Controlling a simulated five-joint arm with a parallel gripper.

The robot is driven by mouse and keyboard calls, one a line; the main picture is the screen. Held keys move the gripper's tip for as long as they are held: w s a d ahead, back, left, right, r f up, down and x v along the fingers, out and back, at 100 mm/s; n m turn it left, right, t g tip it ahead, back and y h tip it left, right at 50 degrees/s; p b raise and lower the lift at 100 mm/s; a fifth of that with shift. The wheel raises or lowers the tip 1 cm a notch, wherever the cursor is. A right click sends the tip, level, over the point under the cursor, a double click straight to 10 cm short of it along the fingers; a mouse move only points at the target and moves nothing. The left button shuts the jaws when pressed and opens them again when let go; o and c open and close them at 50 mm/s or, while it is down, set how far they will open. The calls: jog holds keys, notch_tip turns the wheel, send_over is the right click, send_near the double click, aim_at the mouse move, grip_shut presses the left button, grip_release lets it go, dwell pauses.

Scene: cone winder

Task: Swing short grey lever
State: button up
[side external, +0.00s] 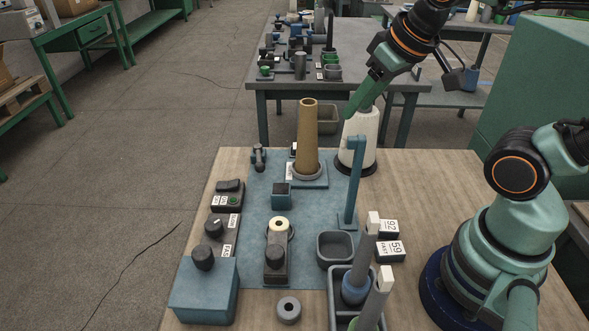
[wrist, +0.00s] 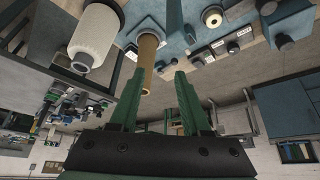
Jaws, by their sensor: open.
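A small dark grey fitting with a short upright stub (side external: 258,156) stands at the far left corner of the blue plate (side external: 255,200) in the side view. It looks like the short grey lever, but it is too small to be sure. My gripper (side external: 352,110) is high at the back right, beside the white yarn cone, well apart from that fitting. In the wrist view my gripper's green fingers (wrist: 160,72) are spread with nothing between them. I cannot pick out the lever surely in the wrist view.
A tall brown cone (side external: 308,138) stands between the fitting and my gripper. The white cone (side external: 358,140) and a blue post (side external: 353,185) stand to its right. Switches, a blue box (side external: 204,288) and a grey bin (side external: 336,248) lie nearer. The table's left edge is close to the fitting.

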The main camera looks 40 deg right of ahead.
jog(key=w+a+r+m+g, duration=0.1)
jog(key=w+r+m+g, duration=0.1)
jog(key=w, duration=0.5)
jog(key=m+g, duration=0.4)
jog(key=m, duration=0.1)
send_over(259, 162)
jog(key=w, duration=0.2)
notch_tip(259, 162, down, 13)
jog(key=f, duration=0.7)
jog(key=d+f, duration=0.1)
jog(key=f, duration=0.3)
jog(key=shift+s+f, duration=0.3)
jog(key=shift+s, duration=0.05)
grip_shut()
jog(key=shift+s+a+f, duration=0.1)
jog(key=shift+s+a, duration=0.05)
jog(key=shift+s, duration=0.05)
